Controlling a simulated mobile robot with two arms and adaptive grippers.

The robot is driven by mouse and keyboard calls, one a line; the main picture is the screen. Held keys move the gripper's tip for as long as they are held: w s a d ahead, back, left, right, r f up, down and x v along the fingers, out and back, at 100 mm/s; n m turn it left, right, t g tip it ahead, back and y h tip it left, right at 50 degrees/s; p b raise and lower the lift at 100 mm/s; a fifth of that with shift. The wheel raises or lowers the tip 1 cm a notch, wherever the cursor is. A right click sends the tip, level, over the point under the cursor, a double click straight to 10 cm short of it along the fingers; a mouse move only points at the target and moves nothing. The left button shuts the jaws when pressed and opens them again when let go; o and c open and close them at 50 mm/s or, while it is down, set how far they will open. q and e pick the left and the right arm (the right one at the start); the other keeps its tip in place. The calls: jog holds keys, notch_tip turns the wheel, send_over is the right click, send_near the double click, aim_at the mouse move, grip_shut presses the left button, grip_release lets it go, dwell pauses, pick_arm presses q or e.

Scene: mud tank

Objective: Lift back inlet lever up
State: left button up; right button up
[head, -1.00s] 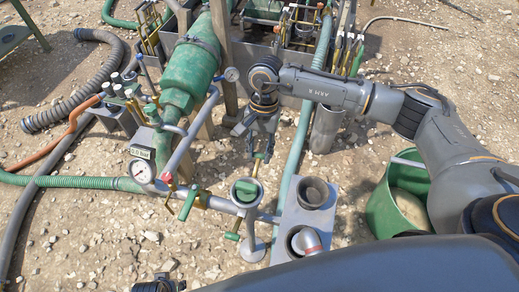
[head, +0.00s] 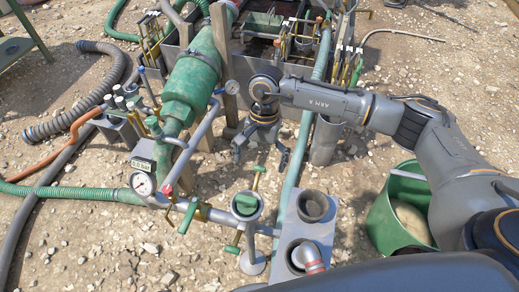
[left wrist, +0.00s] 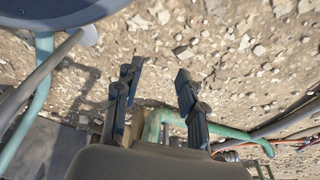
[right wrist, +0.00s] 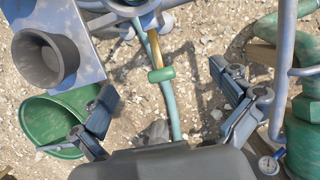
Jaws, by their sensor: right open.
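The lever that appears to be the back inlet lever has a brass stem and green tip (head: 259,169). It stands behind the round green-topped valve (head: 246,203). In the right wrist view its green crosspiece (right wrist: 161,74) shows between my fingers, with clear gaps on both sides. My right gripper (head: 260,160) is open and empty, pointing down over this lever, one finger to each side. Contact is not visible. A similar green lever (head: 233,249) points toward the front of the valve. My left gripper (left wrist: 158,70) is open and empty over gravel, away from the lever.
A grey plate with two cups (head: 313,206) stands right of the valve. A green bucket (head: 385,220) is farther right. A pressure gauge (head: 143,183) and the large green pipe (head: 188,85) are on the left. A pale green hose (head: 296,160) runs close by the right gripper.

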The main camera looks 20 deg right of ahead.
jog(key=shift+r+p, duration=0.35)
jog(key=shift+r, duration=0.6)
jog(key=shift+r+p, duration=0.5)
jog(key=shift+r, duration=0.55)
pick_arm(q)
jog(key=s+a+f+p, duration=0.1)
jog(key=s+f, duration=0.6)
jog(key=shift+a+f+g, duration=0.15)
jog(key=shift+f+g, duration=0.1)
jog(key=shift+g, duration=0.05)
pick_arm(e)
jog(key=shift+r, duration=1.45)
